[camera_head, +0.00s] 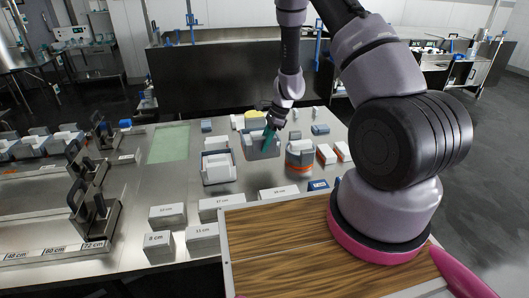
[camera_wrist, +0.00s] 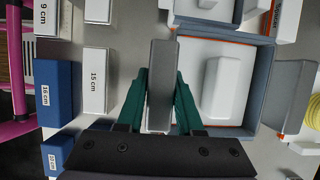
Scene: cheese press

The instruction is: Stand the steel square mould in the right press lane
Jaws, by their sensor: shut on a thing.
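My gripper (camera_wrist: 162,100) has green fingers shut on a narrow grey steel-like block (camera_wrist: 162,70), seen from above. In the head view my gripper (camera_head: 268,136) is low over the table beside a grey-blue box (camera_head: 262,152). I cannot tell whether the held block is the square mould itself or a part of it. A grey-blue open box with a white block inside (camera_wrist: 268,85) lies just right of the held block in the wrist view. The press lanes (camera_head: 62,250) run along the left of the table, with dark upright clamps (camera_head: 78,205) at their right ends.
White length-marked blocks (camera_head: 167,216) stand along the near edge. An open box with white inserts (camera_head: 218,170) and an orange-banded grey stack (camera_head: 300,155) flank the gripper. A wooden board (camera_head: 280,250) is at the near right. A green mat (camera_head: 168,143) lies bare at left centre.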

